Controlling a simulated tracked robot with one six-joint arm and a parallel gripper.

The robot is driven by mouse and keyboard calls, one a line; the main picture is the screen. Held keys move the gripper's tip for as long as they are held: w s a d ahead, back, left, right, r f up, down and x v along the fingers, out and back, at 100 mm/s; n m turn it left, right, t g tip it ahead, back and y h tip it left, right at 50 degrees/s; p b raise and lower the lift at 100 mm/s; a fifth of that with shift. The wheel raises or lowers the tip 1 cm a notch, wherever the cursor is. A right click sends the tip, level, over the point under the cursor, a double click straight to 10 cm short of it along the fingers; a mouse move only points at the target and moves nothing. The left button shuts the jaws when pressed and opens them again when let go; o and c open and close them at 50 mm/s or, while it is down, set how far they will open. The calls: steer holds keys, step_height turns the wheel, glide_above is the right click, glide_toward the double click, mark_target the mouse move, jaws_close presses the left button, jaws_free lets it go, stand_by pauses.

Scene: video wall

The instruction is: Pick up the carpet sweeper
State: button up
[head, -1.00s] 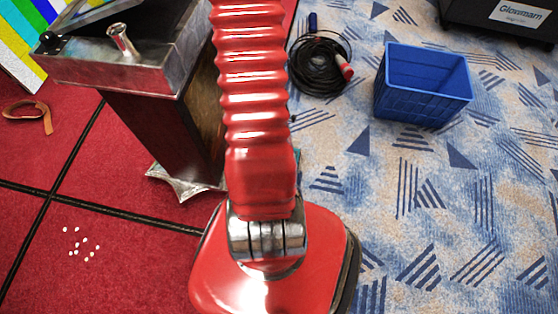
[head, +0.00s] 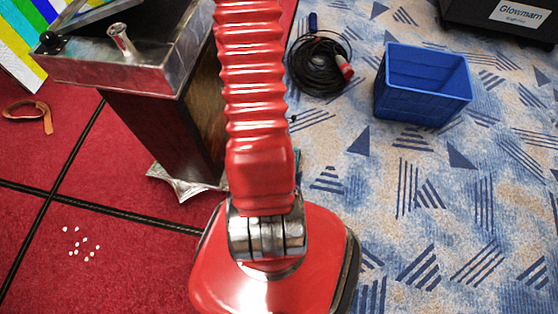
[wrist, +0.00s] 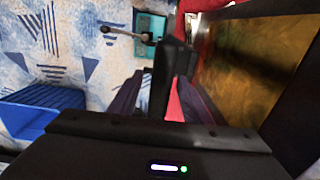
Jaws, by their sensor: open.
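The carpet sweeper is mostly hidden behind my red arm in the head view, where only a teal sliver (head: 298,163) shows. In the wrist view its teal body (wrist: 151,24) lies on the floor at top centre, beyond my fingers, with a thin grey rod beside it. A black upright piece (wrist: 173,62) stands in front of the teal body, near the fingers; I cannot tell whether it is the sweeper's handle. My gripper (wrist: 160,88) is open, with dark fingers left and right of centre. Contact cannot be made out. The head view hides the gripper.
A lectern (head: 160,125) with a metal top stands close beside my arm, and its brown side fills the right of the wrist view. A blue crate (head: 422,95) and a coiled black cable (head: 318,65) lie on the patterned carpet. White bits (head: 82,243) dot the red carpet.

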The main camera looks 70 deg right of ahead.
steer(key=shift+c, duration=0.4)
jaws_close()
steer(key=shift+d, duration=0.1)
stand_by(0.4)
